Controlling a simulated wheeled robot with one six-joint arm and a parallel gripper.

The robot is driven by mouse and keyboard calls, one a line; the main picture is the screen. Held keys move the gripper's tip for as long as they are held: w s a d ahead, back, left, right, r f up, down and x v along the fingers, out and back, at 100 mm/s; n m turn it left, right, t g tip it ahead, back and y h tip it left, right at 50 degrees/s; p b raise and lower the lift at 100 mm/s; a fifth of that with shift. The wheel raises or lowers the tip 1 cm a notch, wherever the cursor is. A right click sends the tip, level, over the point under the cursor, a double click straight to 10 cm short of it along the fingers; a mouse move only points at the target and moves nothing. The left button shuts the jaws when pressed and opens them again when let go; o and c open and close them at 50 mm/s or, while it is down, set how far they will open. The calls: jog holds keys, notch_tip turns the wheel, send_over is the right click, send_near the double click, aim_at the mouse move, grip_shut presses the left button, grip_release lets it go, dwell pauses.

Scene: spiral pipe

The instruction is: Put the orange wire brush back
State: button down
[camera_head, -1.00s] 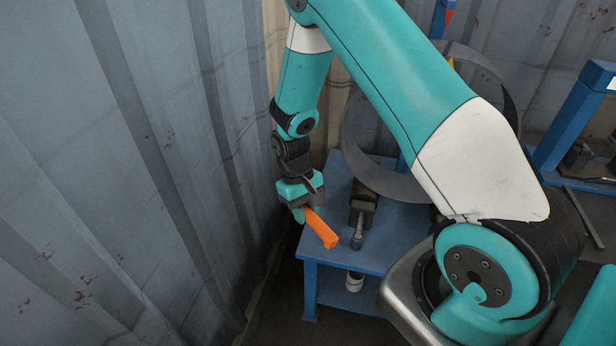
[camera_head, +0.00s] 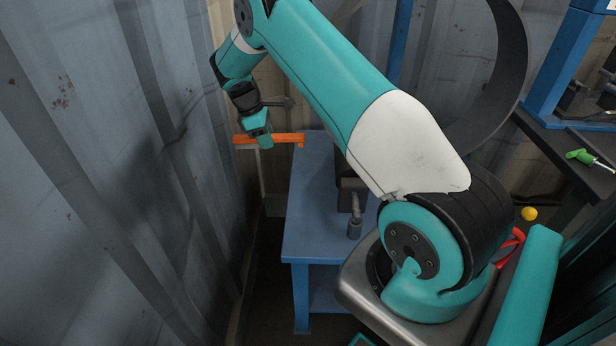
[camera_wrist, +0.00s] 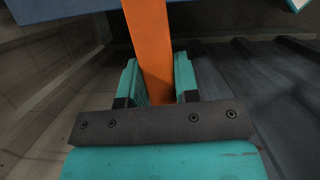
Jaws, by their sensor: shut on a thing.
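The orange wire brush (camera_head: 284,138) is a flat orange bar, held roughly level beside the far left edge of the blue table (camera_head: 312,215). My gripper (camera_head: 262,140) is shut on it, near the corrugated wall. In the wrist view the orange brush (camera_wrist: 150,45) runs up between the two teal fingers of my gripper (camera_wrist: 158,80), and its upper end leaves the picture. Its right end in the head view is at or over the table's edge; I cannot tell if it touches. No bristles can be made out.
A dark vise (camera_head: 353,200) stands on the blue table, partly behind my arm. The corrugated wall (camera_head: 110,200) is close on the left. A large dark ring (camera_head: 510,75) stands behind my arm. A green-handled tool (camera_head: 580,156) lies on the right bench. The table's front left is clear.

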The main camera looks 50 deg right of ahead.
jog(key=w+d+f+n+t+b, duration=0.1)
jog(key=w+d+f+n+b, duration=0.3)
jog(key=d+b, duration=0.5)
jog(key=n+t+h+b, duration=0.1)
jog(key=n+b, duration=0.3)
jog(key=b, duration=0.6)
send_over(308, 156)
jog(key=a, duration=0.1)
notch_tip(308, 156, down, 2)
notch_tip(308, 156, down, 10)
jog(key=b, duration=0.8)
jog(key=shift+s, duration=0.1)
jog(key=shift+r, duration=0.15)
jog(key=c, duration=0.8)
grip_release()
jog(key=shift+c, duration=0.2)
